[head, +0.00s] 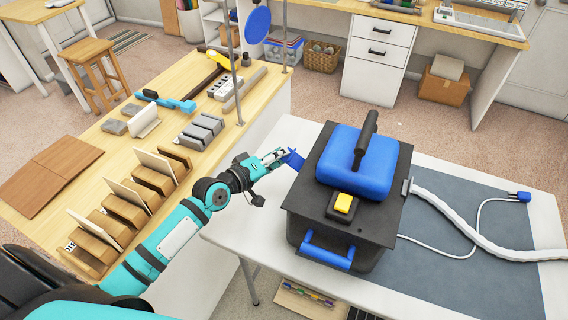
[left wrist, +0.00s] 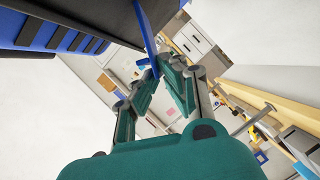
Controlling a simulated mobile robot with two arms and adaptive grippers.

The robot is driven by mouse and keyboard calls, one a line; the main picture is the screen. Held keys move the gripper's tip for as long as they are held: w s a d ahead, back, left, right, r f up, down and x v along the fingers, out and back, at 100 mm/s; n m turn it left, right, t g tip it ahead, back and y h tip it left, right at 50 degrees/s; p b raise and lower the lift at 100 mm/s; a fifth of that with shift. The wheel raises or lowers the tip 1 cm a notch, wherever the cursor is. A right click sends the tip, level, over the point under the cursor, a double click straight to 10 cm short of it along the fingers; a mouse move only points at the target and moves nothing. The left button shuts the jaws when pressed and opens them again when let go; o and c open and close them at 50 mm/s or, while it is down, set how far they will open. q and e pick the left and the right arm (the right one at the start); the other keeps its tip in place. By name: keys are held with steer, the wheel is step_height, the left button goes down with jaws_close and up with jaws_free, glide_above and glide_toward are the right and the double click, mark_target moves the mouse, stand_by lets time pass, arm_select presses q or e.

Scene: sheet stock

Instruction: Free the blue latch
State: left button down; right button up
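A black box (head: 300,228) with a large blue lid piece stands on the white table. The blue latch (head: 294,158) is a flat strip that sticks out from the box's upper left side. It also shows in the left wrist view (left wrist: 146,34), coming down from the box to my fingertips. My left gripper (head: 278,157) is at the latch's outer end. In the left wrist view its fingers (left wrist: 168,68) are close together at the tips. I cannot tell whether the latch is between them or only beside them. My right gripper is out of view.
The box has a yellow button (head: 343,203), a blue front handle (head: 327,250) and a white hose (head: 450,218) at its right. A wooden bench (head: 200,165) at the left holds blocks, tools and an upright metal post (head: 236,75). The grey mat (head: 480,270) is mostly clear.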

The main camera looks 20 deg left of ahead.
arm_select(q)
steer(key=f+n+t+b, duration=0.1)
steer(key=n+b, duration=0.1)
steer(key=b, duration=0.2)
steer(key=f+n+h+b, duration=0.1)
steer(key=f+n+b, duration=0.1)
steer(key=b, duration=0.2)
steer(key=a+f+n+t+b, duration=0.1)
steer(key=n+b, duration=0.1)
steer(key=b, duration=0.3)
steer(key=shift+f+n+t+h, duration=0.25)
steer(key=shift+n+t+h, duration=0.05)
steer(key=c, duration=1.5)
jaws_free()
steer(key=shift+c, duration=0.2)
steer(key=shift+o, duration=0.2)
steer(key=shift+s+f, duration=0.1)
steer(key=shift+f, duration=0.05)
steer(key=v, duration=1.1)
steer(key=shift+s+a, duration=0.2)
steer(key=shift+s, duration=0.15)
